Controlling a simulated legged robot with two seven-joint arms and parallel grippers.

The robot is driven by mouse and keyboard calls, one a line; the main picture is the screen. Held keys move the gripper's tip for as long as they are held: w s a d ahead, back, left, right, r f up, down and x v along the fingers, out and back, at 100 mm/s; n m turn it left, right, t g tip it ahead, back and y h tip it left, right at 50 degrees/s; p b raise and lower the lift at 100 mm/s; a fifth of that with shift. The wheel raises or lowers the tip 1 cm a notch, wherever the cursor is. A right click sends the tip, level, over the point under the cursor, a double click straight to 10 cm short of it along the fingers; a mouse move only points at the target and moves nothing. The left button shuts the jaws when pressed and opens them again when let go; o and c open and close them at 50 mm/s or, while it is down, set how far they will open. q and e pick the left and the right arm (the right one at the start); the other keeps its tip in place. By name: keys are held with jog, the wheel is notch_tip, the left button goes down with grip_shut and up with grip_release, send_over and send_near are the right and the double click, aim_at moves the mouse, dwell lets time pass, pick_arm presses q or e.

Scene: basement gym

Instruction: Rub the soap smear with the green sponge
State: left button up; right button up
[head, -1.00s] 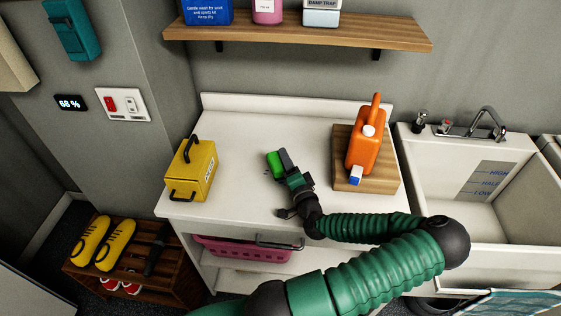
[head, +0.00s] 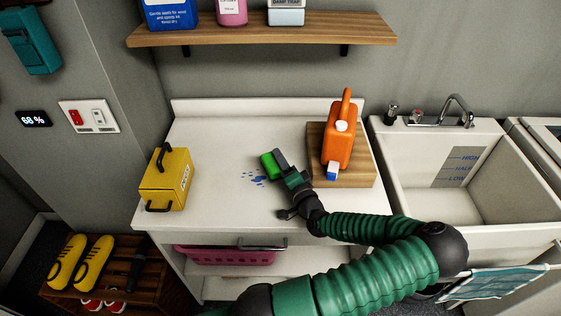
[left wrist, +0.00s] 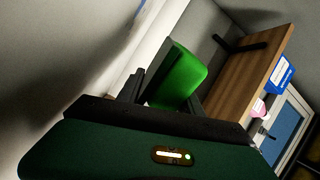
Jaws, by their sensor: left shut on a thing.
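The green sponge (head: 267,163) is held in my left gripper (head: 276,168) over the white counter. The left wrist view also shows the sponge (left wrist: 181,75) between the dark fingers (left wrist: 165,92). The blue soap smear (head: 255,178) is a set of small spots on the counter, just left of and in front of the sponge. The sponge is beside the smear, at its right edge. I cannot tell whether the sponge touches the counter. My right gripper is not in view.
A yellow box (head: 166,182) stands on the counter's left. An orange jug (head: 339,135) stands on a wooden board (head: 361,172) right of the gripper. The sink (head: 490,190) lies further right, and a shelf (head: 260,30) hangs above. The counter (head: 215,140) behind the smear is clear.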

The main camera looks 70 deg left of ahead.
pick_arm(q)
jog(key=shift+r+p, duration=2.45)
jog(key=shift+r, duration=0.55)
notch_tip(320, 180, up, 3)
jog(key=p, duration=0.2)
jog(key=shift+p, duration=0.4)
